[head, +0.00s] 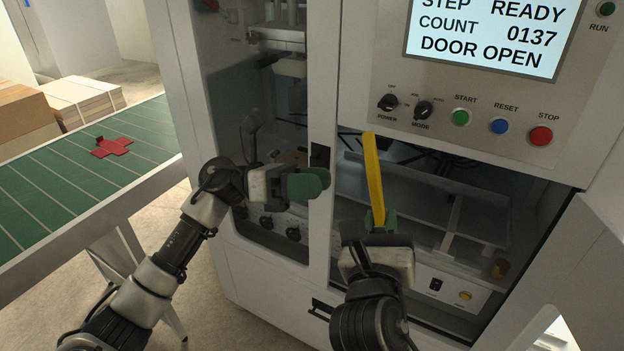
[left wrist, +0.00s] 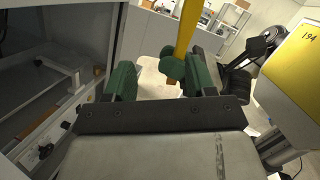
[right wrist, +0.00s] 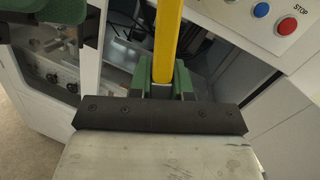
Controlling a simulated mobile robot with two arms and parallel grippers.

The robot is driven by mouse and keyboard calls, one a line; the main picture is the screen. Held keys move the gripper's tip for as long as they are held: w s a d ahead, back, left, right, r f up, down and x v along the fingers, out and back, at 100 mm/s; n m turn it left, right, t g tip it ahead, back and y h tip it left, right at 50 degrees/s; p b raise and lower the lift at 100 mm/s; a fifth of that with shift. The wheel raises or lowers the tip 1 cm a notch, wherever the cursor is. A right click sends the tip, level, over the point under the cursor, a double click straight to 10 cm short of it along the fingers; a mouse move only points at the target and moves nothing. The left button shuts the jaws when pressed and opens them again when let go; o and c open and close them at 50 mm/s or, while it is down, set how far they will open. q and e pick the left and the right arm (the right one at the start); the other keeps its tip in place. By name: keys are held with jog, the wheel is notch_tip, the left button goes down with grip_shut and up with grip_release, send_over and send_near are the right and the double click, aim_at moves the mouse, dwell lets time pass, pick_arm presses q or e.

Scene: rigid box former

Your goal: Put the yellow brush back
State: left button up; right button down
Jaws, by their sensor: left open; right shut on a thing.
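The yellow brush (head: 373,175) stands nearly upright in my right gripper (head: 379,220), which is shut on its lower part in front of the machine's open bay. It shows as a long flat yellow bar; I cannot make out bristles. It also rises from the fingers in the right wrist view (right wrist: 167,40) and shows beyond the left fingers in the left wrist view (left wrist: 187,30). My left gripper (head: 308,183) is open and empty, left of the brush and apart from it, in front of the machine's post. The brush's resting place cannot be identified.
The machine's control panel (head: 480,110) overhangs the open bay (head: 475,205); its screen reads DOOR OPEN. An open white door (head: 590,240) stands at right. A green conveyor (head: 80,170) with a red cut-out piece (head: 112,147) lies at left. Stacked boards (head: 82,100) stand behind.

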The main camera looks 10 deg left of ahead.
aim_at(382, 196)
pick_arm(q)
jog(key=s+d+m, duration=0.1)
jog(key=d, duration=0.3)
jog(key=s+d+r+m+g+y, duration=0.1)
jog(key=d, duration=0.3)
jog(key=s+d+r+m+g, duration=0.1)
jog(key=s+d, duration=0.1)
jog(key=d, duration=0.2)
jog(key=shift+d+r+m+y, duration=0.2)
jog(key=shift+d+m+y, duration=0.1)
jog(key=shift+m+y, duration=0.1)
jog(key=c, duration=0.9)
grip_shut()
pick_arm(e)
jog(key=c, duration=1.5)
grip_release()
jog(key=o, duration=0.5)
